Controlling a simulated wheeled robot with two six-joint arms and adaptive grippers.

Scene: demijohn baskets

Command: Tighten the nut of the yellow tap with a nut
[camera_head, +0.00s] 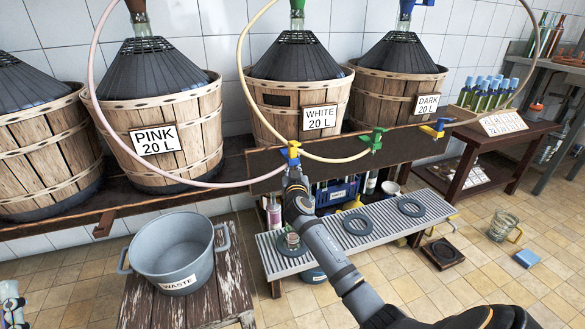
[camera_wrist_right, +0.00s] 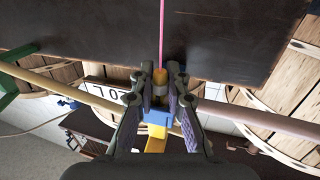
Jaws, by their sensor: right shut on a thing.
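The yellow tap (camera_head: 293,153) with blue parts is at the front edge of the dark shelf board, below the white-wine basket. A thin pink hose runs to it from the left. My right gripper (camera_head: 293,174) is shut around the tap from below. In the right wrist view the gripper's fingers (camera_wrist_right: 159,92) close on both sides of its nut area, where an orange and a metallic part show. The tap's blue part (camera_wrist_right: 157,116) and yellow part (camera_wrist_right: 155,143) lie below. The fingers hide part of the nut.
A green tap (camera_head: 373,139) and a blue-and-yellow tap (camera_head: 436,127) stand along the same board to the right, with hoses nearby. A grey waste pot (camera_head: 172,248) stands at lower left. A slatted grey rack (camera_head: 278,262) with dark rings lies below the board.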

